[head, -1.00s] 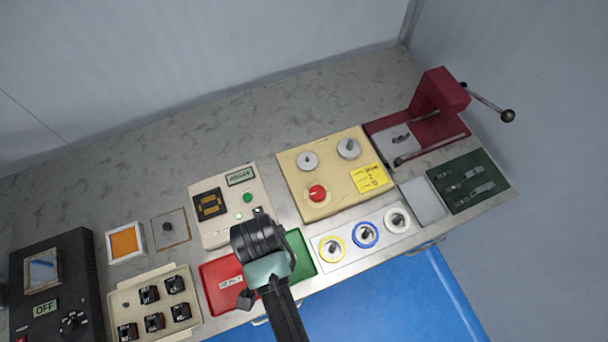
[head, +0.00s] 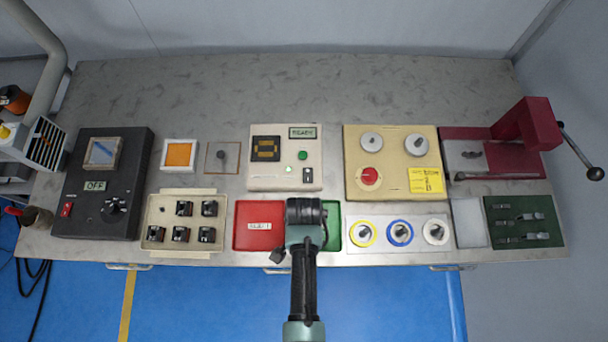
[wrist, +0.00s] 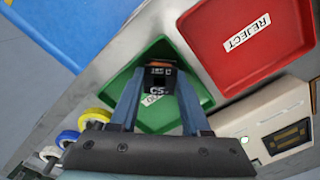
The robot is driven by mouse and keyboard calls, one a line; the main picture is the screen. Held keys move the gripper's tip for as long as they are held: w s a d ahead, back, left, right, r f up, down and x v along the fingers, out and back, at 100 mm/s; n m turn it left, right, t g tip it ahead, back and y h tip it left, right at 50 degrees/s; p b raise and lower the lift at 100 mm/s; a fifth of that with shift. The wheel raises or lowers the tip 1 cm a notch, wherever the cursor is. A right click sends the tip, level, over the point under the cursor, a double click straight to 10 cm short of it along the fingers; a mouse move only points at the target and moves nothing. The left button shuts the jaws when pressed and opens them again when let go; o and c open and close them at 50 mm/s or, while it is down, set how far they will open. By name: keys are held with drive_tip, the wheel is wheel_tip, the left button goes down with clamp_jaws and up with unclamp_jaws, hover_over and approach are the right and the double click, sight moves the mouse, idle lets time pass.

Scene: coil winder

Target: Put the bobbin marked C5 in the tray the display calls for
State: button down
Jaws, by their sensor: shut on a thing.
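The bobbin marked C5 (wrist: 158,78) is a dark block between the two fingers of my gripper (wrist: 158,92) in the wrist view. My gripper is shut on it, over the green tray (wrist: 196,75). The green tray's label is mostly hidden by the bobbin. I cannot tell the bobbin's height above the tray floor. The red tray (wrist: 218,62) beside it is labelled REJECT and looks empty. In the head view, my wrist hides the bobbin and covers much of the green tray (head: 334,222). The tester's display (head: 302,133) shows small text I cannot read surely.
A beige holder (head: 158,232) with several dark bobbins stands left of the red tray. Yellow, blue and white rings (head: 400,232) sit on a plate to the right. A red press (head: 530,125) with a lever stands at far right. The back of the bench is clear.

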drive_tip(key=shift+f, duration=0.15)
drive_tip(key=c, duration=0.7)
unclamp_jaws()
drive_tip(key=shift+o, duration=0.2)
